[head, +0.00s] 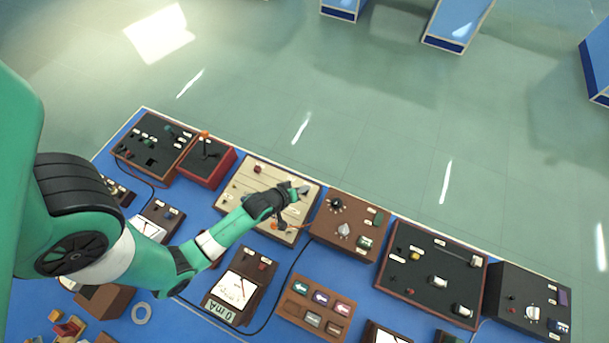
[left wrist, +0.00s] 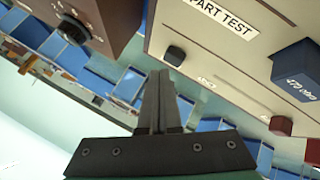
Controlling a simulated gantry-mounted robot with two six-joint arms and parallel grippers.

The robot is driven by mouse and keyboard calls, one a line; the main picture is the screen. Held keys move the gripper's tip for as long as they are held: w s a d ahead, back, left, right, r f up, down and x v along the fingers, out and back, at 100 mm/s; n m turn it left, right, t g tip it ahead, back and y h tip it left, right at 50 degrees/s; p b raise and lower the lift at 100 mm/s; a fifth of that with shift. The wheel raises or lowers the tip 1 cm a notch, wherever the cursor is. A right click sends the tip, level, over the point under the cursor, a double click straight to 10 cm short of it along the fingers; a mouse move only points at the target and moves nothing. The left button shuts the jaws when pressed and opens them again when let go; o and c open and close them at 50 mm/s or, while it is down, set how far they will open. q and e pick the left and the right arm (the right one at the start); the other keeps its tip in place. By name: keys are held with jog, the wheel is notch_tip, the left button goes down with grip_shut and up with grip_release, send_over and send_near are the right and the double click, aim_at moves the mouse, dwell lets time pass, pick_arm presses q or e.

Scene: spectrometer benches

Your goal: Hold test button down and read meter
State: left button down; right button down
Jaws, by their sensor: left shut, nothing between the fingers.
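A cream panel (head: 240,188) lies on the blue bench, and my left gripper (head: 304,189) is over its right end. In the left wrist view the panel's face (left wrist: 215,70) carries a label reading "PART TEST". A small black button (left wrist: 175,55) stands on that face, just beyond the tips of my shut, empty left gripper (left wrist: 160,75). I cannot tell whether the tips touch the button. A meter with a white dial (head: 236,288) and an "0 mA" label stands nearer on the bench. Its reading is too small to tell. My right gripper is not in view.
A blue block (left wrist: 298,72) with lettering is on the panel's face, right of the button. A brown box with knobs (head: 345,225) adjoins the panel's right side. A red box (head: 208,162) stands left of it. Black cables cross the bench.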

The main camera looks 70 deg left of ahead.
pick_arm(q)
jog(key=shift+f, duration=0.4)
jog(key=shift+f+b, duration=0.5)
jog(key=shift+b, duration=0.05)
dwell(0.4)
jog(key=shift+r, duration=0.15)
dwell(2.0)
jog(key=shift+r+p, duration=0.8)
jog(key=shift+p, duration=0.2)
notch_tip(320, 180, up, 5)
jog(key=p, duration=0.5)
jog(key=shift+r, duration=0.1)
